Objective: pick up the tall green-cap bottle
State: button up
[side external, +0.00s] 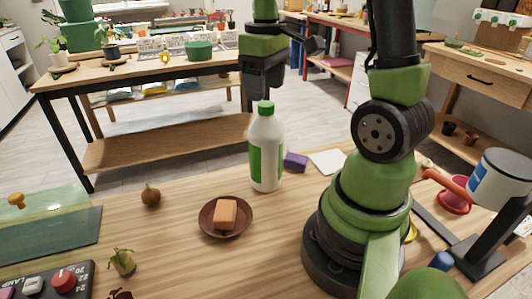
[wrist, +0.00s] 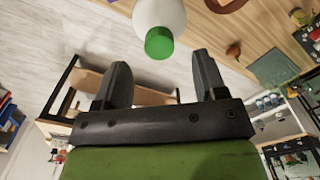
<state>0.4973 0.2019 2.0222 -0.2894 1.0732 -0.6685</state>
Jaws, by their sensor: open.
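The tall white bottle (side external: 266,150) with a green cap and green label stands upright on the wooden table (side external: 190,262). My gripper (side external: 264,92) is just above the cap in the side view, and its fingers partly merge with the dark housing there. In the wrist view my gripper (wrist: 161,70) is open with its two fingers apart and nothing between them. The green cap (wrist: 159,43) lies just beyond the fingertips, roughly centred on the gap. I cannot tell the exact distance between fingers and cap.
A brown saucer (side external: 206,228) with an orange block (side external: 225,213) is in front of the bottle. A purple block (side external: 296,162) and a white sheet (side external: 327,161) lie to its right. A brown bulb (side external: 150,195) is on the left, with clear wood between.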

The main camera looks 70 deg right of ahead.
aim_at(266, 104)
notch_tip(266, 104, down, 5)
jog(key=shift+s, duration=0.1)
grip_shut()
dwell(0.3)
